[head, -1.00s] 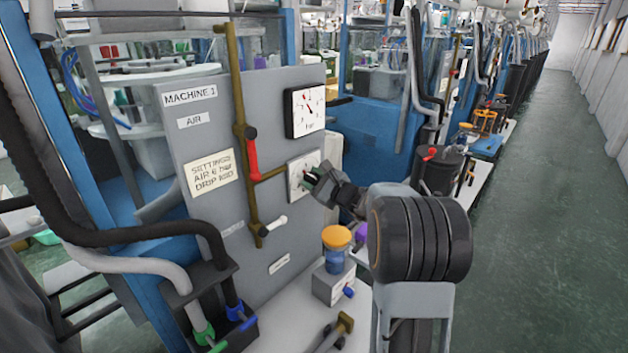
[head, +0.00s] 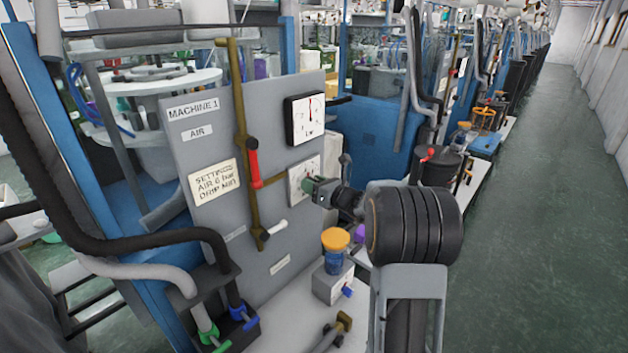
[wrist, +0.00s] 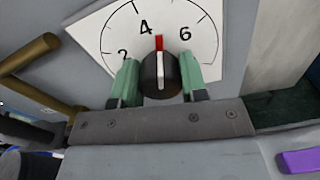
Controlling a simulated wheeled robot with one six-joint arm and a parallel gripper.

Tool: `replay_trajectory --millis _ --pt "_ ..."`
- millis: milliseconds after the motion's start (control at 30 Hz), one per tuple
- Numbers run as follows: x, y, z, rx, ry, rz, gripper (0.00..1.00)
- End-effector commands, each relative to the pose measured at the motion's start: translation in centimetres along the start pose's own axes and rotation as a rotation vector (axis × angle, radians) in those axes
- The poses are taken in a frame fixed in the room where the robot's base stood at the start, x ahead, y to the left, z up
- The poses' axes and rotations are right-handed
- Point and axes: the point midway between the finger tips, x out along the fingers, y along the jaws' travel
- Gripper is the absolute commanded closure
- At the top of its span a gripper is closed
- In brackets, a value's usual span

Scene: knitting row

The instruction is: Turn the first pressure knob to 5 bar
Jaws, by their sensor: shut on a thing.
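The black pressure knob (wrist: 160,74) sits on a white dial (wrist: 120,38) numbered 2, 4 and 6. Its red pointer (wrist: 159,43) stands between 4 and 6, a little nearer 4. My gripper (wrist: 160,84) is shut on the knob, with a green finger on each side. In the head view my gripper (head: 313,189) hides the knob, and part of the white dial (head: 297,178) shows beside it. The dial is on the grey panel marked MACHINE 1 (head: 203,135). A square gauge (head: 305,119) above it has a red needle pointing nearly straight up.
A brass pipe (head: 240,120) with a red lever (head: 253,162) and a white lever (head: 276,226) runs left of the dial. An orange-capped unit (head: 336,239) stands below my gripper. The aisle at right is clear.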

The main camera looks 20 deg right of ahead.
Motion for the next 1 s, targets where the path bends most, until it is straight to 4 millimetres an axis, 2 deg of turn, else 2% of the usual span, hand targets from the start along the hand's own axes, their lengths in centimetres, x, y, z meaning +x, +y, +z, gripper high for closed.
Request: replay_trajectory --millis 400,967,1000 --pt "-0.02 -0.08 0.22 0.170 0.002 0.003 0.84" --pt "-0.02 -0.12 0.15 0.194 0.002 0.003 0.84" --pt "-0.02 -0.12 0.15 0.194 0.002 0.003 0.58"
